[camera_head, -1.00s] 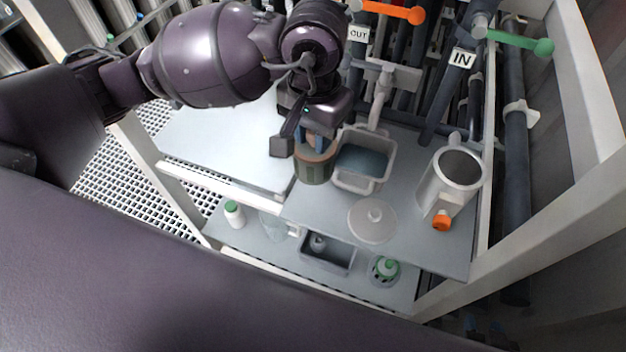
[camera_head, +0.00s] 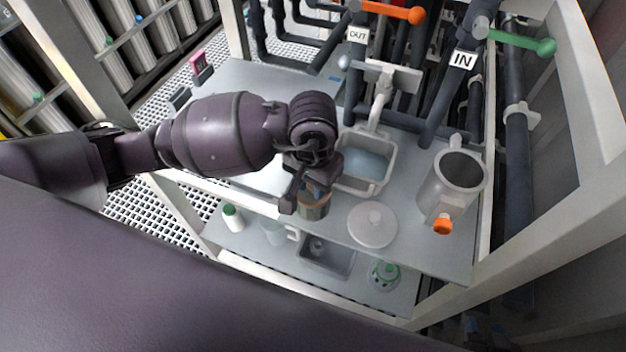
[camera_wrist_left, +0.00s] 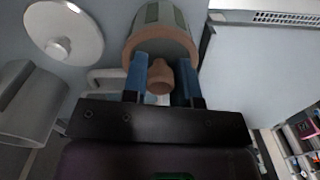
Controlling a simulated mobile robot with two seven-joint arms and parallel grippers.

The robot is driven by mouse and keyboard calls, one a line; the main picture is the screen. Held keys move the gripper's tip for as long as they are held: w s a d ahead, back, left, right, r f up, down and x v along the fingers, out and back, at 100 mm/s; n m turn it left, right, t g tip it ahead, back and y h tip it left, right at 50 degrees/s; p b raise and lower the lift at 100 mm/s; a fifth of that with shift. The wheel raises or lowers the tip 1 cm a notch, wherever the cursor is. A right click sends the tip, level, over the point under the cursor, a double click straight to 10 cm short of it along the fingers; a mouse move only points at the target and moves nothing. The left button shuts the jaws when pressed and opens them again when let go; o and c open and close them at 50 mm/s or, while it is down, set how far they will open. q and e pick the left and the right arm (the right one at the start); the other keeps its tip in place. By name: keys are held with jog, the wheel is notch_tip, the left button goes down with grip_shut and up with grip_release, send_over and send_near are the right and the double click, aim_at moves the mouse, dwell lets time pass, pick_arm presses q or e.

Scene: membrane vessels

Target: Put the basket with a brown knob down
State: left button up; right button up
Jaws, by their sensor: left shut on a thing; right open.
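The basket with a brown knob (camera_head: 316,209) is a grey-green cylinder with a brown rim and lid. My left gripper (camera_head: 317,190) is shut on its knob. In the left wrist view the blue fingers stand on both sides of the brown knob (camera_wrist_left: 160,77), with the basket body (camera_wrist_left: 160,14) beyond. The basket hangs at the front edge of the upper shelf (camera_head: 420,250), beside the round lid; whether it touches a surface cannot be told.
A tub of bluish liquid (camera_head: 364,167) stands behind the basket. A white round lid (camera_head: 372,225) and a metal jug (camera_head: 437,190) with an orange cap are to the right. The lower shelf holds a grey bin (camera_head: 325,258), a green-topped flask (camera_head: 384,275) and a white bottle (camera_head: 232,217).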

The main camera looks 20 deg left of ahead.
pick_arm(q)
jog(key=shift+f, duration=0.1)
jog(key=o, duration=0.9)
notch_tip(320, 180, up, 12)
jog(key=shift+r, duration=0.2)
jog(key=shift+d, duration=0.1)
dwell(0.5)
